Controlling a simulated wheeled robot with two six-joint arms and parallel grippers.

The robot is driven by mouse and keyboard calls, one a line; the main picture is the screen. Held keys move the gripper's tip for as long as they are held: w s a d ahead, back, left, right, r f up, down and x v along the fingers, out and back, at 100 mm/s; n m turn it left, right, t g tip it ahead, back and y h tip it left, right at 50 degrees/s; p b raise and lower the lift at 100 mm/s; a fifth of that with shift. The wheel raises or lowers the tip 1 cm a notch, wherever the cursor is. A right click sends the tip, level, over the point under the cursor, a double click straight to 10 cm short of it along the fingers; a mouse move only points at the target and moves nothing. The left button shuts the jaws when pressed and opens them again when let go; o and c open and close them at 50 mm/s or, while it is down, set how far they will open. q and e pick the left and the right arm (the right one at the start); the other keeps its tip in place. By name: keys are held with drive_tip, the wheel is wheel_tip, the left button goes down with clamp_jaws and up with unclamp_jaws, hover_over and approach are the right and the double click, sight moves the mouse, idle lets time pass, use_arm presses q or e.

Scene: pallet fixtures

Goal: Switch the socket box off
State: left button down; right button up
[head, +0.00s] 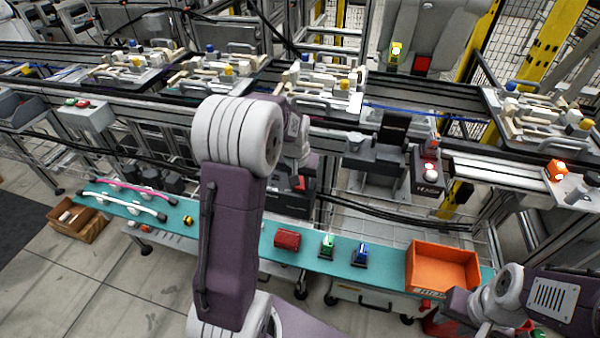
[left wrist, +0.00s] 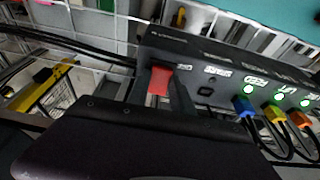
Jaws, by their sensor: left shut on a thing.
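The socket box (left wrist: 215,70) is a dark box with labels, lit green lamps (left wrist: 279,96) and blue, yellow and orange plugs (left wrist: 275,114) in its face. Its red switch (left wrist: 159,81) is at the left end in the left wrist view. My left gripper (left wrist: 158,100) is shut on the red switch, with dark fingers on both sides of it. In the head view the box (head: 292,203) is partly hidden behind my left arm, and the gripper itself is hard to make out. My right arm shows at the lower right, but its gripper cannot be made out.
A teal bench (head: 345,269) below carries a red block (head: 287,239), green and blue parts (head: 361,254) and an orange bin (head: 443,268). A conveyor with fixture pallets (head: 325,82) runs behind. Black cables (left wrist: 70,40) cross near the box.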

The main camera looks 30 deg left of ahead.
use_arm(q)
drive_tip(key=g+p, duration=0.1)
drive_tip(key=p, duration=0.2)
drive_tip(key=r+g+p, duration=0.1)
drive_tip(key=p, duration=0.3)
drive_tip(key=shift+w+a+r+g+h, duration=0.1)
drive_tip(key=shift+w+g+h, duration=0.2)
drive_tip(key=shift+w, duration=0.1)
drive_tip(key=shift+w+f+g+p, duration=0.1)
drive_tip(key=shift+f+g+p, duration=0.25)
drive_tip(key=shift+p, duration=0.4)
drive_tip(key=shift+f, duration=0.15)
use_arm(e)
wheel_tip(320, 180, up, 10)
drive_tip(key=shift+r, duration=0.25)
use_arm(q)
drive_tip(key=c, duration=1.1)
unclamp_jaws()
wheel_tip(320, 180, up, 9)
drive_tip(key=shift+r+p, duration=0.1)
drive_tip(key=shift+p, duration=0.5)
use_arm(e)
drive_tip(key=shift+r, duration=0.65)
